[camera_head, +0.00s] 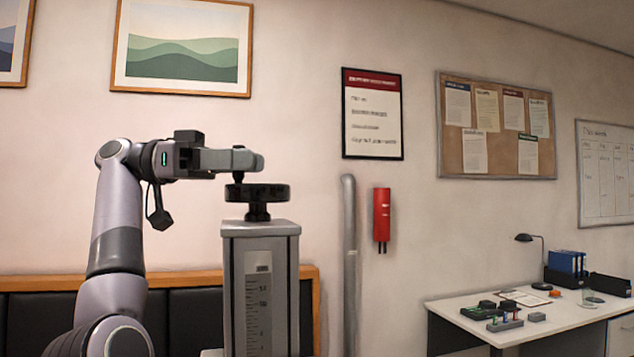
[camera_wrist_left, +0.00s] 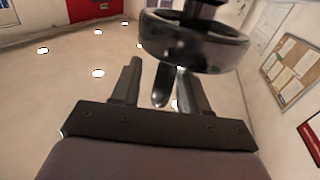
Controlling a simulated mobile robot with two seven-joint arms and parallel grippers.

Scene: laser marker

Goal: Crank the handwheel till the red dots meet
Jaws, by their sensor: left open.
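The black handwheel (camera_head: 270,193) sits flat on top of a grey column (camera_head: 261,230) with a scale on its front. It also shows in the left wrist view (camera_wrist_left: 195,45). My left gripper (camera_head: 247,159) is level with and just above the wheel's left side. In the left wrist view its two fingers (camera_wrist_left: 158,88) are apart, with the dark crank handle (camera_wrist_left: 163,86) between them. I cannot tell whether either finger touches the handle. No red dots can be made out in either view. My right gripper is not in view.
A grey vertical pipe (camera_head: 349,250) and a red wall-mounted device (camera_head: 382,215) are right of the column. A dark padded bench (camera_head: 185,310) is behind it. A white desk (camera_head: 545,318) with several small items stands at the right.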

